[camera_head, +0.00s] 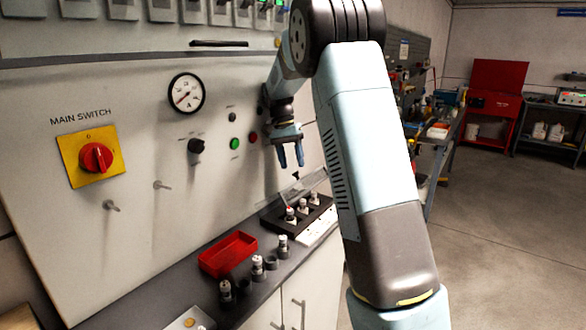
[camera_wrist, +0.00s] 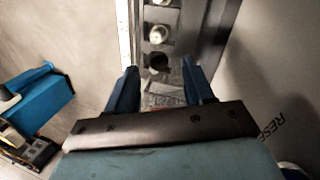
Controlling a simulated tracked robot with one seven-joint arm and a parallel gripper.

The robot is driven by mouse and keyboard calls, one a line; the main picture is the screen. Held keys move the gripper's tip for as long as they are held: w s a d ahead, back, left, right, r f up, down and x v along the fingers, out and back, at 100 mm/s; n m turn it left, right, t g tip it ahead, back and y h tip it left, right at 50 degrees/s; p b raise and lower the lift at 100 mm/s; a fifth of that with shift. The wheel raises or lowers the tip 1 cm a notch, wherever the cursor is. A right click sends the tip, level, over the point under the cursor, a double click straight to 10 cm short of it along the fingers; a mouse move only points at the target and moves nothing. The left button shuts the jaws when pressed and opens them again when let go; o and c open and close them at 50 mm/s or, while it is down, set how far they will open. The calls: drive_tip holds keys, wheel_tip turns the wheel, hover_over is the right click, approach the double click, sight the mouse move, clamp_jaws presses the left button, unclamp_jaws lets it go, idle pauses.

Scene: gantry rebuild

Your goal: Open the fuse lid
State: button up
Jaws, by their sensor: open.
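The fuse box (camera_head: 272,222) is a dark block on the bench against the panel, with several pale fuses (camera_head: 302,206) standing in it. A clear lid (camera_head: 306,184) shows as a see-through sheet tilted up at the back of the box; its exact angle is hard to tell. My gripper (camera_head: 291,160) is open and empty, pointing down above the lid, apparently apart from it. In the wrist view, my blue fingers (camera_wrist: 157,80) are spread, with a pale fuse (camera_wrist: 159,34) and a dark round socket (camera_wrist: 158,63) beyond them.
A red tray (camera_head: 228,254) and several fuses in holders (camera_head: 258,268) stand on the bench left of the box. The upright panel behind carries a red main switch (camera_head: 96,158), a gauge (camera_head: 186,93), a black knob (camera_head: 196,146) and buttons. Open floor lies right.

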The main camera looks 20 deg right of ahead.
drive_tip(key=s+r, duration=0.9)
drive_tip(key=s, duration=0.4)
drive_tip(key=shift+s+a+r, duration=0.25)
drive_tip(key=shift+s+a, duration=0.05)
drive_tip(key=shift+s, duration=0.1)
